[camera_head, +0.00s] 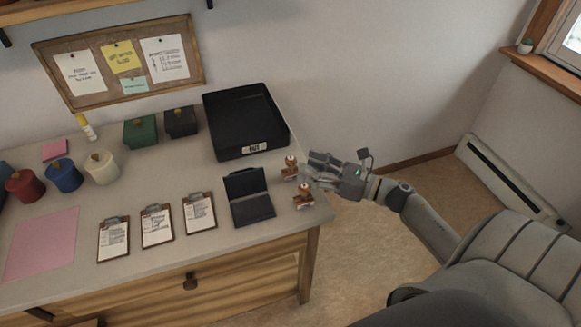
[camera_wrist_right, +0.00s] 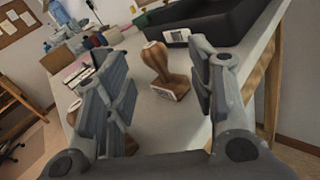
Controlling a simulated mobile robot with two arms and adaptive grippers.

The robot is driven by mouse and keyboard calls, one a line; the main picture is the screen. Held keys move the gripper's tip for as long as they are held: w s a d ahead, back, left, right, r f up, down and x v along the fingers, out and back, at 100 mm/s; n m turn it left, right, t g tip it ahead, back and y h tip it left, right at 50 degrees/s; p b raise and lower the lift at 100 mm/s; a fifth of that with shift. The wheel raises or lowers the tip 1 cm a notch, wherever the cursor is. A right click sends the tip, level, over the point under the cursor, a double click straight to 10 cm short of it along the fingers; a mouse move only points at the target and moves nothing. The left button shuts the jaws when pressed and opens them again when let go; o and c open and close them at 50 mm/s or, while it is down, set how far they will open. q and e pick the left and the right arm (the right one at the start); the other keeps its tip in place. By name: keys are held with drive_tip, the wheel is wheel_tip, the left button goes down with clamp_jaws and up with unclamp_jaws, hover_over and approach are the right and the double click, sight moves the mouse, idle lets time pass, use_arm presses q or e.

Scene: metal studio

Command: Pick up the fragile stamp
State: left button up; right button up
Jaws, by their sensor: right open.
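Two wooden stamps with round knob handles stand at the right end of the desk. The far stamp (camera_head: 290,168) is just left of my right gripper (camera_head: 314,168); the near stamp (camera_head: 304,196) stands closer to the desk's front corner. I cannot tell which one is the fragile stamp. In the right wrist view, one upright stamp (camera_wrist_right: 164,70) shows in the gap between the open fingers of my right gripper (camera_wrist_right: 158,82), beyond them and not held. Brown parts of another stamp show around the left finger, mostly hidden. My left gripper is out of view.
Several clipboards (camera_head: 157,226), lidded pots and small boxes fill the desk further left. The desk's right edge is close to the stamps.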

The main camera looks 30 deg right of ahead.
sight(294, 163)
drive_tip(key=x, duration=0.2)
drive_tip(key=p+x, duration=0.1)
drive_tip(key=x, duration=0.2)
drive_tip(key=shift+s+a+p, duration=0.2)
drive_tip(key=shift+a+p, duration=0.1)
drive_tip(key=shift+w+a+f, duration=0.1)
drive_tip(key=shift+w+a, duration=0.1)
drive_tip(key=shift+w, duration=0.15)
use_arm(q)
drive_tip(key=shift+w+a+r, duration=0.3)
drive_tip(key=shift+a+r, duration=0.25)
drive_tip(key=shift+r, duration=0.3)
use_arm(e)
drive_tip(key=c, duration=1.1)
drive_tip(key=shift+o, duration=0.2)
